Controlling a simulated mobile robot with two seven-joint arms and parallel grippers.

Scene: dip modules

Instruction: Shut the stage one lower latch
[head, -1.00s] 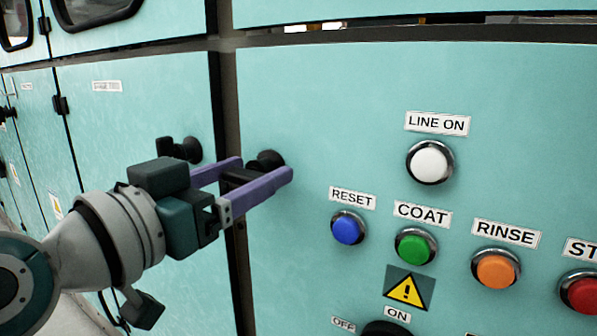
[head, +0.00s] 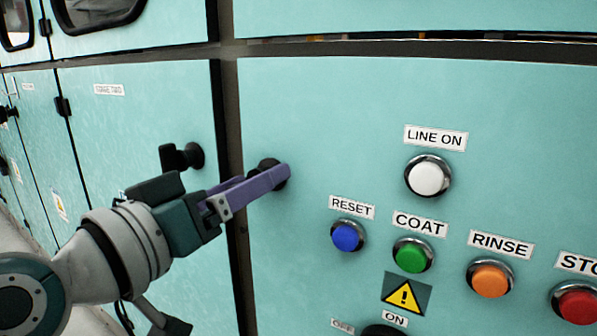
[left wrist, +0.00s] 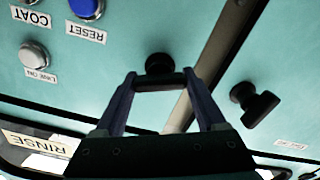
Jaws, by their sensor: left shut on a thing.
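Two black latches sit on either side of a dark upright post. The latch on the left door (head: 181,157) has a round base and a handle sticking out; it also shows in the left wrist view (left wrist: 254,104). The latch on the right panel (head: 268,168) is mostly hidden behind my left gripper (head: 283,176). In the left wrist view its black base (left wrist: 160,63) shows between the fingertips (left wrist: 160,80), with a dark handle across them. My left gripper is shut on this handle. I cannot read which latch is stage one. My right gripper is not in view.
Right of the gripper are a white LINE ON button (head: 428,177), a blue RESET button (head: 347,237), a green COAT button (head: 412,256) and further buttons. The dark post (head: 229,130) divides the panels. The left door's label (head: 109,90) is too small to read.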

